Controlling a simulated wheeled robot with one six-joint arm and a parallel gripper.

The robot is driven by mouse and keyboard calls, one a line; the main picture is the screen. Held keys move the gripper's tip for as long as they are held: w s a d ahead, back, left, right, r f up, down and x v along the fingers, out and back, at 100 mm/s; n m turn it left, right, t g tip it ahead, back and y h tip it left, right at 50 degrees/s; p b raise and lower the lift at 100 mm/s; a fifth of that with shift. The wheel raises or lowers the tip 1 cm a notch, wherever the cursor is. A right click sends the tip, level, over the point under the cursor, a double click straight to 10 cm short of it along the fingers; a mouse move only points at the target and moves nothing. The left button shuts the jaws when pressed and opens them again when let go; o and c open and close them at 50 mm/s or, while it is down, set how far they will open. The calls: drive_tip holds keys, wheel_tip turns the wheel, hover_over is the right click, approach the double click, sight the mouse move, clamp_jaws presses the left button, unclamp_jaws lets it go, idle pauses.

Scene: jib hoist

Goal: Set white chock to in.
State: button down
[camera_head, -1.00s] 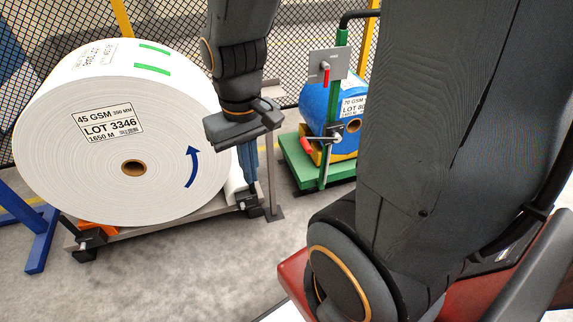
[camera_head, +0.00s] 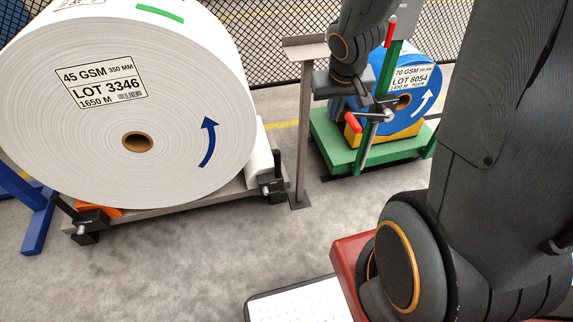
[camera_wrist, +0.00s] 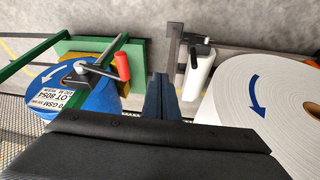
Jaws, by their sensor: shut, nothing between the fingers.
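The white chock (camera_head: 259,160) shows at the right foot of the big white paper roll (camera_head: 130,115), partly hidden behind the roll. It also shows in the wrist view (camera_wrist: 198,75), beside the roll's edge. A black clamp with an upright handle (camera_head: 272,182) sits at the front of the cradle by the white chock; it shows in the wrist view too (camera_wrist: 190,44). My gripper (camera_head: 343,104) is to the right of the chock and apart from it, in front of the blue roll. Its blue fingers (camera_wrist: 160,88) are shut and empty in the wrist view.
An orange chock (camera_head: 108,212) and another black clamp (camera_head: 86,222) are at the roll's left. A grey post (camera_head: 306,130) stands right of the cradle. A green trolley (camera_head: 372,150) carries a blue roll (camera_head: 418,95) and a red-handled crank (camera_head: 353,122).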

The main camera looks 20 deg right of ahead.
drive_tip(key=w+a+f+y+b, duration=0.2)
drive_tip(key=w+f+b, duration=0.3)
drive_tip(key=f+b, duration=0.3)
drive_tip(key=w+a+f+t+y+b, duration=0.1)
drive_tip(key=w+f+b, duration=0.5)
drive_tip(key=f, duration=0.8)
drive_tip(key=w+a+f+y+b, duration=0.2)
drive_tip(key=w+a+f+b, duration=0.2)
drive_tip(key=f+b, duration=0.5)
wheel_tip(320, 180, down, 3)
drive_tip(key=shift+w+a+r+t+y+b, duration=0.2)
drive_tip(key=shift+w+t+y+b, duration=0.2)
drive_tip(key=shift+w, duration=0.45)
